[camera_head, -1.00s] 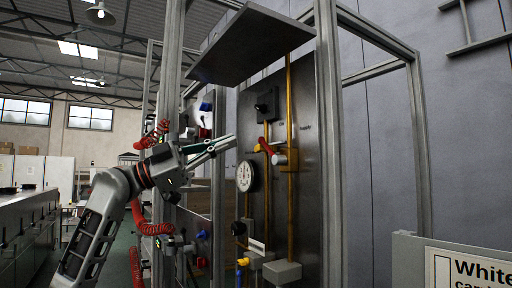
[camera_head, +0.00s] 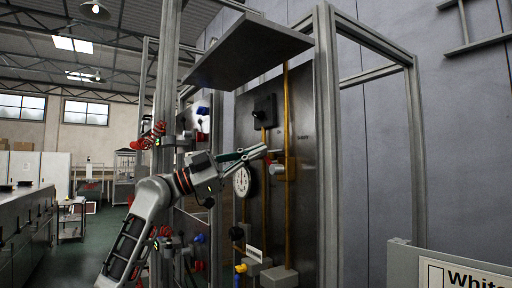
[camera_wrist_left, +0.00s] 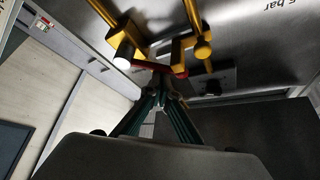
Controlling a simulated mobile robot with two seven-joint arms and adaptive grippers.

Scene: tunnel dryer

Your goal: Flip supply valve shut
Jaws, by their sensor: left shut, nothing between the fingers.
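The supply valve (camera_head: 278,169) sits on a yellow pipe on the dark panel, with a pale cylindrical end facing out. Its red lever is mostly hidden behind my left gripper in the head view. In the left wrist view the red lever (camera_wrist_left: 175,70) lies crosswise just beyond the fingertips, between yellow pipe parts. My left gripper (camera_head: 265,152) is shut and empty, its tips at the lever; it also shows in the left wrist view (camera_wrist_left: 162,92). I cannot tell whether the tips touch the lever. My right gripper is not in view.
A round white gauge (camera_head: 243,181) is on the panel below my gripper. A black knob (camera_head: 263,112) is above the valve. A sloping dark plate (camera_head: 250,50) overhangs the panel. A grey frame post (camera_head: 327,150) stands right of it.

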